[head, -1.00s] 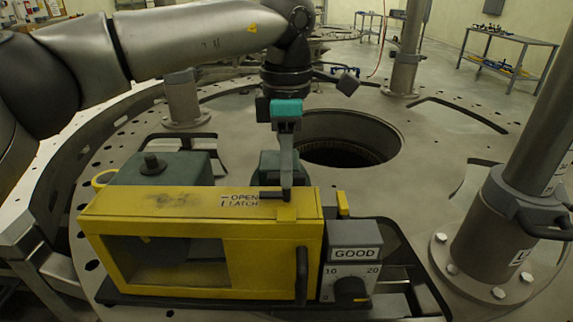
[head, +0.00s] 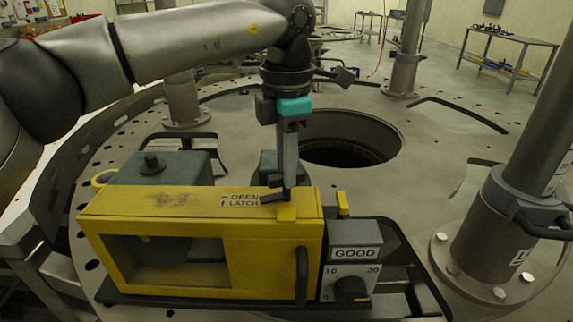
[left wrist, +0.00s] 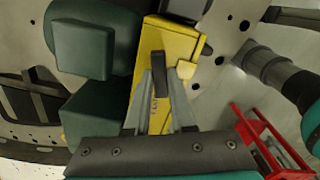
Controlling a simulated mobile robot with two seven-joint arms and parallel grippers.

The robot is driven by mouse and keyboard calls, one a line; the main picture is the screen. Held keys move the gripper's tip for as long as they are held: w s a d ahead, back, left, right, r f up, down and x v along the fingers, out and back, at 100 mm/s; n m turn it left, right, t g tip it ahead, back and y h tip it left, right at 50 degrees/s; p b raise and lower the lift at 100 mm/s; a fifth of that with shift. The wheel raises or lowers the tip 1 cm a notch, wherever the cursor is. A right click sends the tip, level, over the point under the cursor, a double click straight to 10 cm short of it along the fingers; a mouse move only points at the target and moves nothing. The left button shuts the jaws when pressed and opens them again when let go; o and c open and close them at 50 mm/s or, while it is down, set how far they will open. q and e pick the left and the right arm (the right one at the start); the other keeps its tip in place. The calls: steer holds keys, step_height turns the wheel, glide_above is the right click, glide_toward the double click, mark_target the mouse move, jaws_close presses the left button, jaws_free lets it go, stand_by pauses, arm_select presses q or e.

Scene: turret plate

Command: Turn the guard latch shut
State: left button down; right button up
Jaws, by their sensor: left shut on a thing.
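The yellow guard box (head: 150,204) stands on the round plate, with "OPEN" and "LATCH" printed on its top beside line marks. The guard latch (head: 272,198) is a small dark bar on the top near the right end. It lies askew, between the directions of the two marks. My left gripper (head: 287,190) points down from above and is shut on the latch. In the left wrist view the fingers (left wrist: 160,88) close around the dark latch (left wrist: 158,64); their tips hide part of it. My right gripper is not in view.
A "GOOD" gauge box with a dial (head: 350,272) adjoins the guard's right end. A yellow block (head: 343,204) sits behind it. A dark green housing (head: 165,168) stands behind the guard. A thick post (head: 490,225) rises at right, and a round hole (head: 352,137) opens behind.

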arm_select(q)
steer(key=n, duration=0.3)
steer(key=shift+n, duration=0.4)
steer(key=n, duration=0.3)
steer(key=shift+n+b, duration=0.3)
steer(key=shift+b, duration=0.05)
steer(key=n+b, duration=0.1)
steer(key=n, duration=0.5)
steer(key=shift+n, duration=0.4)
steer(key=c, duration=0.8)
jaws_free()
steer(key=shift+o, duration=0.2)
step_height(320, 180, up, 15)
steer(key=p, duration=0.3)
steer(key=shift+r, duration=0.2)
